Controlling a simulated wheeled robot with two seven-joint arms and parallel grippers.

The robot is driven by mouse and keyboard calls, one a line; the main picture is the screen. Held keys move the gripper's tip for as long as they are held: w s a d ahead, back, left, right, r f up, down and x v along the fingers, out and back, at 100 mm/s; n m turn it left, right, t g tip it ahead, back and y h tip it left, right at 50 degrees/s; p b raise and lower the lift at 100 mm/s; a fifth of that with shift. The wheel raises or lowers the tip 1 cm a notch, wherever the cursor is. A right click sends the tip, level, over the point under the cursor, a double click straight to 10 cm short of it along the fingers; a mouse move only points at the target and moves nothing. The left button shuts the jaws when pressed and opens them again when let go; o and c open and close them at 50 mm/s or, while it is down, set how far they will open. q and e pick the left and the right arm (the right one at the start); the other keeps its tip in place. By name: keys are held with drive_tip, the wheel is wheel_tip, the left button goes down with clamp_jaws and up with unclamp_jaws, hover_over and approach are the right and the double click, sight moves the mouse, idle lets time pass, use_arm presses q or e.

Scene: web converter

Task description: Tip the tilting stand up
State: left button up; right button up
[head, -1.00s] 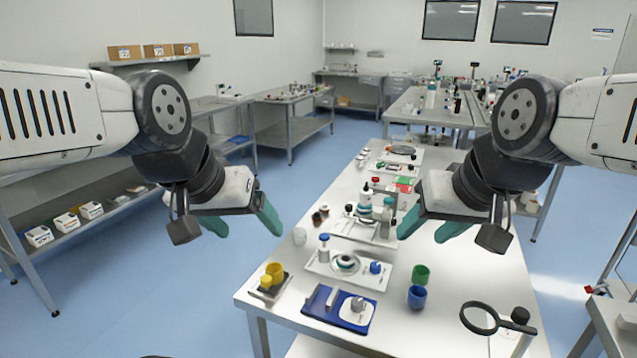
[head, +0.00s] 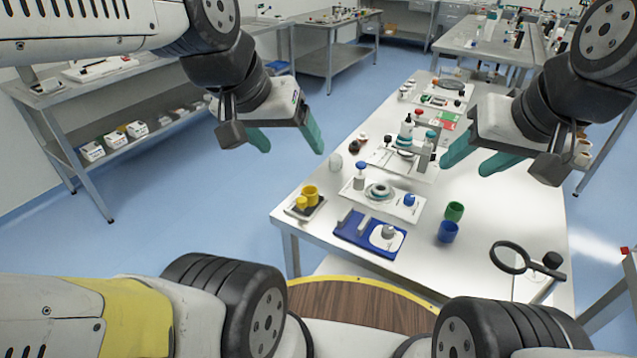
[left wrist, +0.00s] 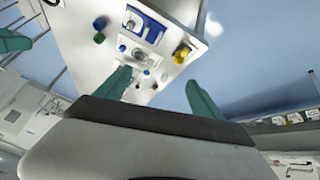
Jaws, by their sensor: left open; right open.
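I cannot tell for certain which piece is the tilting stand. A blue base (head: 352,224) carrying a grey block and a white plate with a round knob (head: 388,232) lies flat at the table's near edge; the base also shows in the left wrist view (left wrist: 146,24). A dark round magnifier (head: 512,257) stands at the near right. My left gripper (head: 291,143) is open and empty, in the air left of the table. My right gripper (head: 467,166) is open and empty, above the table's right side. Neither touches anything.
The table (head: 515,220) is bare toward the right.

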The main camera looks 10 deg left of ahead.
idle(0.4)
use_arm(q)
drive_tip(key=shift+w, duration=0.25)
drive_tip(key=c, duration=0.6)
drive_tip(key=g+y, duration=0.2)
drive_tip(key=g, duration=0.4)
hover_over(301, 200)
wheel_tip(301, 200, down, 22)
drive_tip(key=shift+r, duration=0.2)
wheel_tip(301, 200, down, 8)
drive_tip(key=shift+f, duration=0.1)
clamp_jaws()
